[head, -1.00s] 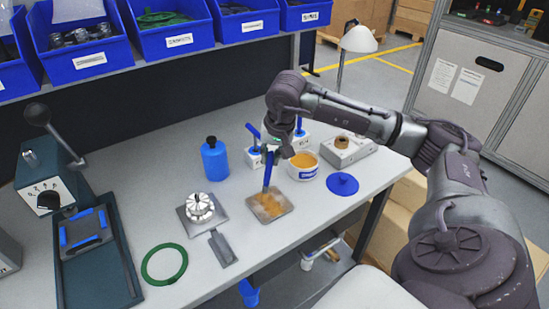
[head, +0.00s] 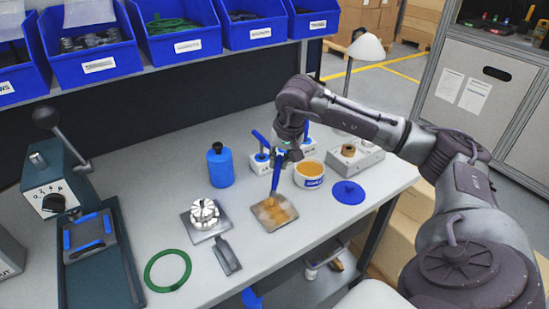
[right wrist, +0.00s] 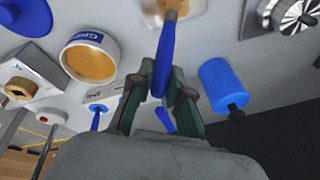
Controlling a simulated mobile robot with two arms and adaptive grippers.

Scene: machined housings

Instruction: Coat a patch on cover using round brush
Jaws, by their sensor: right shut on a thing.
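The cover looks to be a square metal plate (head: 258,226) flat on the bench, with an uneven orange-brown patch on its middle. My right gripper (head: 283,151) is above its back edge, shut on the blue handle of the round brush (head: 276,176). The brush points down, slightly tilted, with its lower end over the patch; I cannot tell whether the bristles touch. In the right wrist view the brush handle (right wrist: 166,60) runs between my fingers (right wrist: 158,84), and the plate is partly cut off at the top. My left gripper is out of view.
An open tub (head: 309,174) of orange paste stands right of the brush, with a blue lid (head: 348,192) beside it. A blue bottle (head: 220,168), a silver round part (head: 204,213) and a green ring (head: 167,270) are to the left.

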